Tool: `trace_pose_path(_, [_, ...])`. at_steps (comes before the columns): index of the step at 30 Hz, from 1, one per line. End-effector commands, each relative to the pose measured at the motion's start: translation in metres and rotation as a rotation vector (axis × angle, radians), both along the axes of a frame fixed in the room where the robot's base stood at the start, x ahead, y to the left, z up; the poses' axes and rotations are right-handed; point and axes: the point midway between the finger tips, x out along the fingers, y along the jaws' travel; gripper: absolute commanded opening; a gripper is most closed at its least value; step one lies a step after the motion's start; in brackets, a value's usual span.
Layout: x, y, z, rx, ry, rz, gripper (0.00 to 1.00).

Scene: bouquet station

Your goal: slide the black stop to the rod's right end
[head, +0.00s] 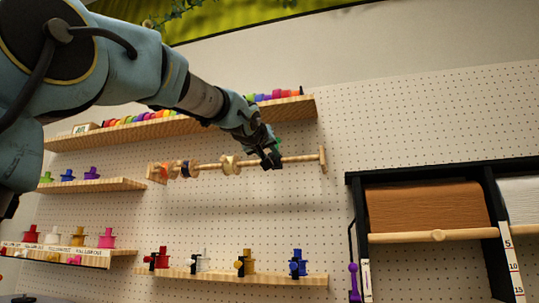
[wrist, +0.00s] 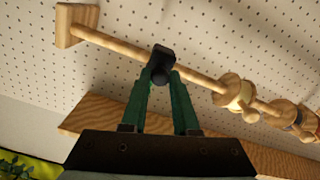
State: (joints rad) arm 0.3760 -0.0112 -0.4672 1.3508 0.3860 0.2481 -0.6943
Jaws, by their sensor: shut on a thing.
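The wooden rod (head: 299,158) runs across the pegboard between two end brackets; its right bracket (head: 322,159) shows in the head view, and one end bracket (wrist: 76,25) shows at the upper left of the wrist view. The black stop (wrist: 161,60) sits on the rod. My gripper (wrist: 162,76) has its green fingers shut on the stop; in the head view my gripper (head: 270,157) is at the right part of the rod. Bare rod shows between the stop and that right bracket.
Several ribbon spools (head: 187,169) hang on the rod to the left of the stop, the nearest a cream one (head: 229,164). A wooden shelf (head: 305,107) with coloured spools is above. A lower shelf (head: 220,277) and a paper roll rack (head: 350,180) stand clear of the rod.

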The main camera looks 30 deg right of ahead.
Motion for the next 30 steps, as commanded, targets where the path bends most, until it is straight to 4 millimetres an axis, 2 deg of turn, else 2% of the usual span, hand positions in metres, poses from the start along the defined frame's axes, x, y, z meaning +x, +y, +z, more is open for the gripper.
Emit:
trace_pose_path(1, [-0.0001,0.0001,0.0000,0.000,0.000,0.000,0.12])
trace_pose_path(5, [-0.0001,0.0001,0.0000,0.000,0.000,0.000,0.00])
trace_pose_path(30, [-0.0001,0.0000,-0.0001,0.000,0.000,0.000,0.00])
